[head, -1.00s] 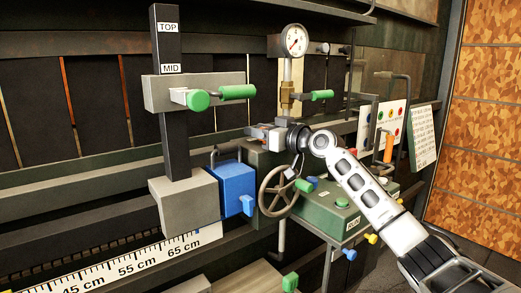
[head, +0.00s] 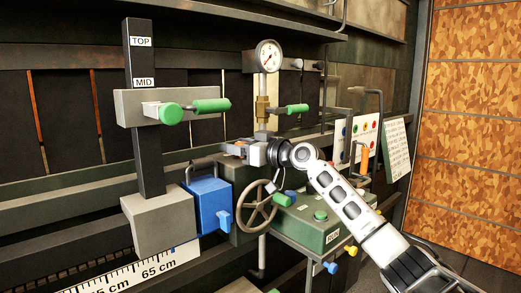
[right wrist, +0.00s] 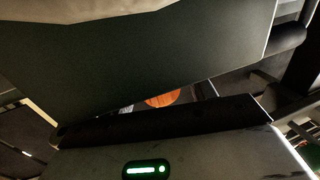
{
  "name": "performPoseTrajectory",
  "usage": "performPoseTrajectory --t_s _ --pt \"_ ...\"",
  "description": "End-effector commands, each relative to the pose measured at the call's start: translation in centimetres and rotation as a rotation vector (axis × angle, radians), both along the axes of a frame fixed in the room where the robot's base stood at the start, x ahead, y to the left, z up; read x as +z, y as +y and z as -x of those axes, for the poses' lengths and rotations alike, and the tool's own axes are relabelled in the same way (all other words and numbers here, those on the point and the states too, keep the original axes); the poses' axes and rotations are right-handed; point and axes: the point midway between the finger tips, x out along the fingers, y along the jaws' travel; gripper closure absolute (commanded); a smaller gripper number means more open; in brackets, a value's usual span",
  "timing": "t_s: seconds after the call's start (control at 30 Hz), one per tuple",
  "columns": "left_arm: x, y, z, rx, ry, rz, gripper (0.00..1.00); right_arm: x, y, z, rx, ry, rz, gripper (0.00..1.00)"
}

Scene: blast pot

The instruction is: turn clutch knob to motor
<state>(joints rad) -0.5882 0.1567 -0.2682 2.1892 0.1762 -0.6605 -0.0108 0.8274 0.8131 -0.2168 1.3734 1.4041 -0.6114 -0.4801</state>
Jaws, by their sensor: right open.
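In the right wrist view a round orange-brown face (right wrist: 162,99) shows in the gap beyond the dark gripper edge, mostly covered. I cannot tell for sure whether this is the clutch knob, and no motor marking is readable. My left gripper is not in view.
A pressure gauge (head: 268,56) on a brass fitting stands just above the gripper. A blue box (head: 208,206) and a grey post (head: 143,105) with green-knobbed levers are to the left. A sign panel (head: 397,150) and bent pipes are to the right.

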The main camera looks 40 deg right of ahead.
Motion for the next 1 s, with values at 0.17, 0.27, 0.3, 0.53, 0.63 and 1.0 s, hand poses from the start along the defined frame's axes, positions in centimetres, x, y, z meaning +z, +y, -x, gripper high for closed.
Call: performPoseTrajectory --t_s 0.17,0.27,0.3,0.53,0.63,1.0 --pt "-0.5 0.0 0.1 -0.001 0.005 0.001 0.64 -0.3 -1.2 3.3 -0.002 0.003 0.006 0.45" --pt "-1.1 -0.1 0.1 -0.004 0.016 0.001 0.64 -0.4 -1.9 5.6 -0.002 0.004 0.008 0.45" --pt "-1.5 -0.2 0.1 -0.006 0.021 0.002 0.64 -0.4 -2.1 6.5 -0.001 0.004 0.007 0.45" --pt "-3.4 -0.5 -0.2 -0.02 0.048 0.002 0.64 -0.4 -3.5 10.7 0.0 0.004 0.003 0.45" --pt "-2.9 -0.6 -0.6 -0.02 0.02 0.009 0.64 -0.4 -3.8 12.1 0.002 0.004 0.003 0.45" --pt "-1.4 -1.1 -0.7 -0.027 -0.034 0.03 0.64 0.0 -4.6 14.3 0.002 0.0 0.0 0.45"
